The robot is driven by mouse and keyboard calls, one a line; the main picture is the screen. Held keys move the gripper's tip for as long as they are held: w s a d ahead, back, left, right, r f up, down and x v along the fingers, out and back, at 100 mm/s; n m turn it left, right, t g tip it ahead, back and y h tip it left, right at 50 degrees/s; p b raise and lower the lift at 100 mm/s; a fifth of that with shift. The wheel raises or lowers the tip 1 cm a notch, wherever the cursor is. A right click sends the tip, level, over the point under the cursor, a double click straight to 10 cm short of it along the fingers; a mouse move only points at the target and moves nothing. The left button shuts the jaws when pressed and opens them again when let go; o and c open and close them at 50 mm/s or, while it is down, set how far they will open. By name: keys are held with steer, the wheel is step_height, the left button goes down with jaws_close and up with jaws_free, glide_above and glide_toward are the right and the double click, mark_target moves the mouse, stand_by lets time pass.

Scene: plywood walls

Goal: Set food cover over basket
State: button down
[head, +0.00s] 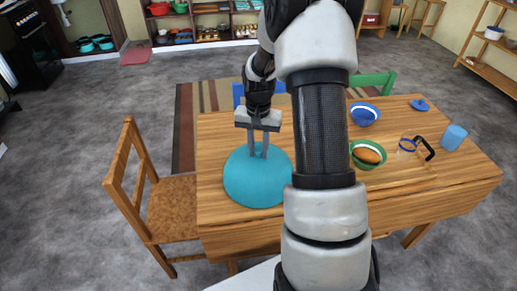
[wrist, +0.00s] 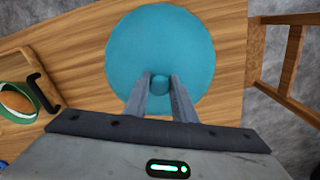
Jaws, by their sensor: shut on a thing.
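The food cover (head: 256,183) is a teal dome with a small knob, at the left end of the wooden table. It also shows in the wrist view (wrist: 160,40). My gripper (head: 258,150) is shut on the cover's knob (wrist: 160,84) from above. I cannot tell whether the cover's rim touches the table. A green basket or bowl (head: 361,164) holding a brown loaf (head: 367,156) stands to the right of the cover, apart from it, partly behind my arm. Its edge shows at the left of the wrist view (wrist: 14,117).
On the table (head: 460,190) are a blue bowl (head: 363,115), a clear jar (head: 405,148), a black handle-like item (head: 425,148), a blue cup (head: 453,138) and a small blue lid (head: 420,104). A wooden chair (head: 128,165) stands at the left.

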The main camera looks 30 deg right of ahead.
steer(key=shift+f, duration=0.1)
steer(key=c, duration=1.4)
jaws_free()
step_height(320, 180, up, 18)
steer(key=shift+f+p, duration=0.25)
steer(key=shift+p, duration=0.5)
